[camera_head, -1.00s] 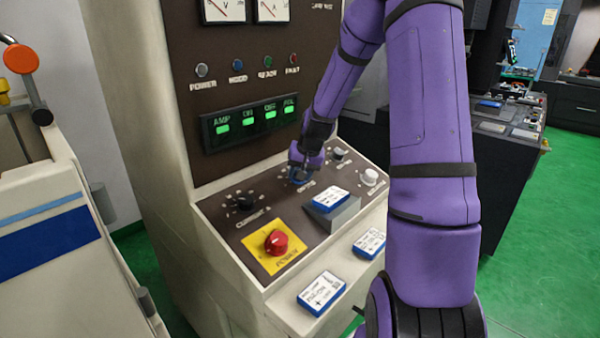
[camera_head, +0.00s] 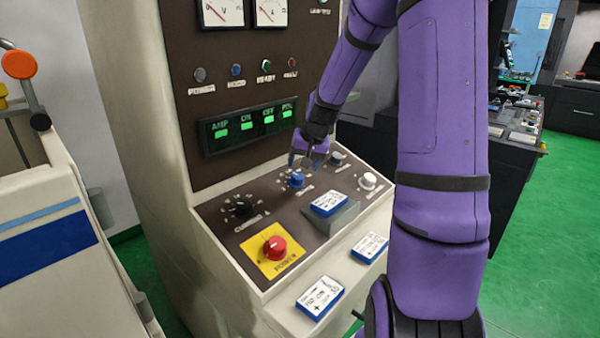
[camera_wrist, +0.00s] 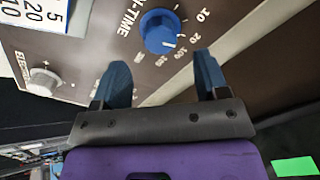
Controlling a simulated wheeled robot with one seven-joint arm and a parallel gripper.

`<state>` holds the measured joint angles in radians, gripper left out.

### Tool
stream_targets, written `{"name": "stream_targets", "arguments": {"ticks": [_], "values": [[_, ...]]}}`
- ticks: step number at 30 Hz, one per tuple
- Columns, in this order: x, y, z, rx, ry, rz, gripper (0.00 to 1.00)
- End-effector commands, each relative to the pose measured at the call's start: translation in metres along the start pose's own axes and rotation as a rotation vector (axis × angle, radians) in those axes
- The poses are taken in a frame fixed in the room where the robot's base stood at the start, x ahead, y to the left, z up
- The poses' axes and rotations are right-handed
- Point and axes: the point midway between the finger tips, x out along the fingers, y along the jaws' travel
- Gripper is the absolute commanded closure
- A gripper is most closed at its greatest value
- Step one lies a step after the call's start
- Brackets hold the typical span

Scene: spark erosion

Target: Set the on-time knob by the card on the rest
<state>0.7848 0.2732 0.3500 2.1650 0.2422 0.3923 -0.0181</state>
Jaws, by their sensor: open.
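My gripper (camera_head: 307,160) is open and empty, just above and behind the knob. In the wrist view both fingertips (camera_wrist: 163,76) are spread and apart from the knob. The card (camera_head: 328,202) lies on the grey rest (camera_head: 345,217). Part of it shows in the wrist view (camera_wrist: 42,14), with 5, 20 and 10 visible; the rest is cut off.
A black knob (camera_head: 239,207) is at left, a grey knob (camera_head: 337,159) and a white knob (camera_head: 368,181) at right. A red knob (camera_head: 274,247) sits on a yellow plate. Two more cards (camera_head: 320,297) (camera_head: 369,247) lie on the front ledge. Green-lit displays (camera_head: 247,127) are above.

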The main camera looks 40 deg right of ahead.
Motion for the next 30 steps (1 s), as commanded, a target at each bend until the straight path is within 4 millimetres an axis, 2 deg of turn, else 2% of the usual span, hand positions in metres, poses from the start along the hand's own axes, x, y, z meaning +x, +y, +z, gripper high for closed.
{"name": "stream_targets", "arguments": {"ticks": [3,10,30], "values": [[-0.021,0.0,-0.001,0.0,0.004,0.001,0.32],[-0.044,0.0,0.0,0.0,0.001,0.0,0.32],[-0.048,0.0,0.0,-0.001,0.0,0.0,0.32]]}}
